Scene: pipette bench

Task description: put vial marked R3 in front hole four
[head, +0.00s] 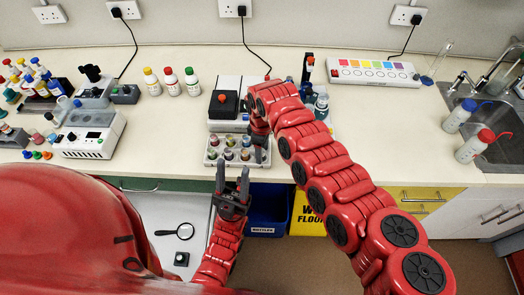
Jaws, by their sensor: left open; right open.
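A pale rack (209,157) stands at the front edge of the bench and holds several small vials with coloured tops in rows. The markings on the vials are too small to read, so I cannot tell which is R3. The hole numbers cannot be read either. My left gripper (233,177) is open and empty, just in front of the rack and pointing at it. My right gripper (261,149) is at the rack's right end; its jaws are open, though partly hidden by my arm. I cannot tell whether a vial stands between them.
Behind the rack is a device with a black top and red knob (225,103). Bottles (172,84) stand to its left, bottles (321,107) to its right. A blue bin (266,211) is below the bench. The bench right of my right arm is mostly clear, up to the sink (495,125).

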